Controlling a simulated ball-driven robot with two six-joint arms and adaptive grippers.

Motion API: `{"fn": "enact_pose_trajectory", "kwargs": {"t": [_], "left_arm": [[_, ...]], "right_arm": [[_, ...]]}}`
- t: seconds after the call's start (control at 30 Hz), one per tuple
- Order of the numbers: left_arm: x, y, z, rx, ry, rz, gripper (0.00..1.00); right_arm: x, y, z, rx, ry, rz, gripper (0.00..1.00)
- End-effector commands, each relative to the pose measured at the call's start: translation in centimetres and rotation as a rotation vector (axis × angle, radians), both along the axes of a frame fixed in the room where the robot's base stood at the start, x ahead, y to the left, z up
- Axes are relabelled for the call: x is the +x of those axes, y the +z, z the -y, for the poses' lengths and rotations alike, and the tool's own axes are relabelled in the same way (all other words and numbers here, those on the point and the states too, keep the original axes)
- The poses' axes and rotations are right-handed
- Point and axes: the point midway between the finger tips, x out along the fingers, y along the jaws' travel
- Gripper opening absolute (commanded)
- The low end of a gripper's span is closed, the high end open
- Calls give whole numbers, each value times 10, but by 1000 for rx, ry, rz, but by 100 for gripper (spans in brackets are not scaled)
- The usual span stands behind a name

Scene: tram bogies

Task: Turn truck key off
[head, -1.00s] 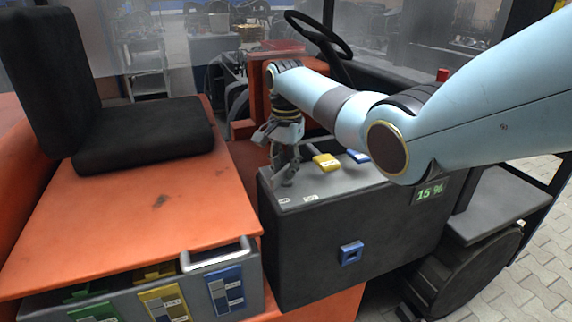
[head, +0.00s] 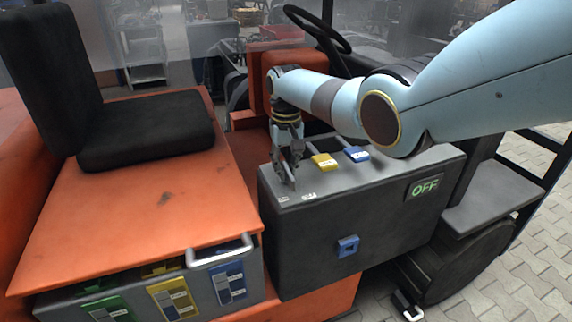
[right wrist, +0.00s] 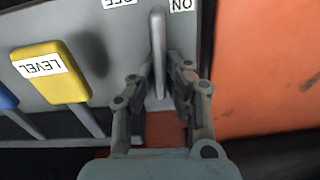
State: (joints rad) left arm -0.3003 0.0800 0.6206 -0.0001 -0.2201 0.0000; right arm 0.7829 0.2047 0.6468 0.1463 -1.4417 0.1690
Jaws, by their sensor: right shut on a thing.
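The truck key is a grey metal bar (right wrist: 158,45) standing up from the top of the dark control box (head: 330,240). In the right wrist view it lies between the two fingers of my right gripper (right wrist: 163,85), with an OFF label (right wrist: 118,3) at its left and an ON label (right wrist: 184,4) at its right. In the head view my right gripper (head: 290,178) points down at the box's left top edge, shut on the key, and mostly hides it. The green display (head: 424,188) on the box front reads OFF. My left gripper is out of view.
A yellow LEVEL lever (head: 324,160) and a blue lever (head: 357,154) stand close beside the key. A blue square part (head: 348,246) is on the box front. An orange deck with a black seat (head: 145,130) lies left, and a steering wheel (head: 318,28) behind.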

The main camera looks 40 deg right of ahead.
Motion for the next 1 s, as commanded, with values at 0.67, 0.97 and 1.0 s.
{"fn": "enact_pose_trajectory", "kwargs": {"t": [0.67, 0.97, 1.0], "left_arm": [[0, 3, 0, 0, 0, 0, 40], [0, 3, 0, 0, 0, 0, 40], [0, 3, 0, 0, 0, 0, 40]], "right_arm": [[1, 1, 1, -1, 115, 4, 0], [1, 1, 1, -1, 114, 3, 34], [1, 1, 1, -1, 114, 3, 35]]}}
